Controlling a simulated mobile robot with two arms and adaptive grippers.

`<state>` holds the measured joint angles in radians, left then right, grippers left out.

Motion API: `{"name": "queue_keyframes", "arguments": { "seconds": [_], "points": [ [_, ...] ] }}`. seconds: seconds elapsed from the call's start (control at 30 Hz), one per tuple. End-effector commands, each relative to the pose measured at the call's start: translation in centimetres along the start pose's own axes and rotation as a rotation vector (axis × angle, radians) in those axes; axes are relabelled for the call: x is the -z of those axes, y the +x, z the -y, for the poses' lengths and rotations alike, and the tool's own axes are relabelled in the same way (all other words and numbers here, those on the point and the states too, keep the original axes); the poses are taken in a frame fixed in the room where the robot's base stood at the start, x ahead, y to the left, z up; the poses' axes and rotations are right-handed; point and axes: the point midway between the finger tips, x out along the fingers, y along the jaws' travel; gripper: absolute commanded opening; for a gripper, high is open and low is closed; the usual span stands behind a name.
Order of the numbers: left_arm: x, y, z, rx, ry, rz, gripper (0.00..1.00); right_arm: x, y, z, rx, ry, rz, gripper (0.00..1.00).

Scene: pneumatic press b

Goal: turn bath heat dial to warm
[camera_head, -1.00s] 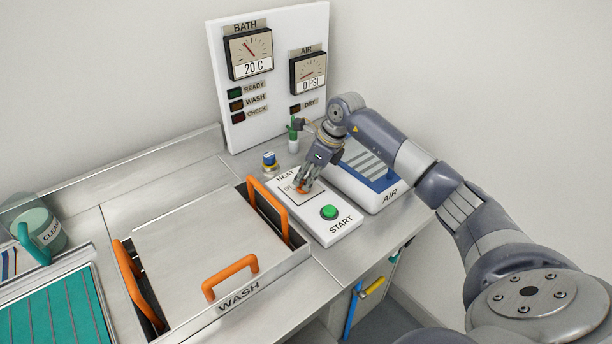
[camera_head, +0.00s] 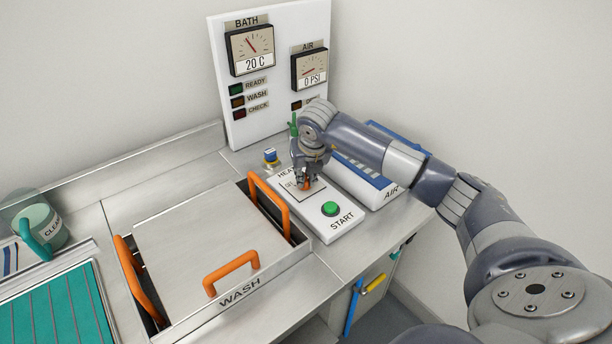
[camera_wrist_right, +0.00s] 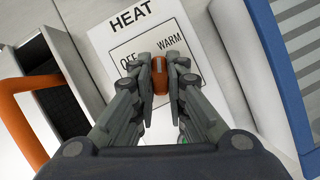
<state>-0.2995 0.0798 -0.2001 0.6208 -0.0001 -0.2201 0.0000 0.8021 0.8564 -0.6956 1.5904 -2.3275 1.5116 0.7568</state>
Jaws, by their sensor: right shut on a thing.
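The heat dial, an orange knob (camera_wrist_right: 160,75), sits on the white HEAT panel (camera_wrist_right: 104,40) between the printed words OFF and WARM. My right gripper (camera_wrist_right: 160,78) is shut on the knob, a finger on each side of it. In the head view the same right gripper (camera_head: 305,183) reaches down onto the panel from above, and only a bit of orange shows beside its fingers. The bath gauge (camera_head: 251,51) reads 20 C. My left gripper is not in view.
A green START button (camera_head: 330,208) is close in front of the dial. The wash basin's orange handle (camera_head: 270,203) stands just left of the panel. The AIR unit (camera_head: 362,182) lies to the right under my forearm. A small blue-topped knob (camera_head: 270,156) is behind.

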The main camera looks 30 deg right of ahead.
Motion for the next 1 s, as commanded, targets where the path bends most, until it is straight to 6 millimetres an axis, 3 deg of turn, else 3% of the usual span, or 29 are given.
{"name": "queue_keyframes", "arguments": {
  "seconds": [0.5,1.0],
  "points": [
    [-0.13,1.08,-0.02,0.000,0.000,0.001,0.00,0.27,0.30,-0.30,0.131,0.312,-0.008,0.00],
    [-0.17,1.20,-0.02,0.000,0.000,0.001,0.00,0.29,0.28,-0.29,0.156,0.374,-0.010,0.00]
  ]
}}
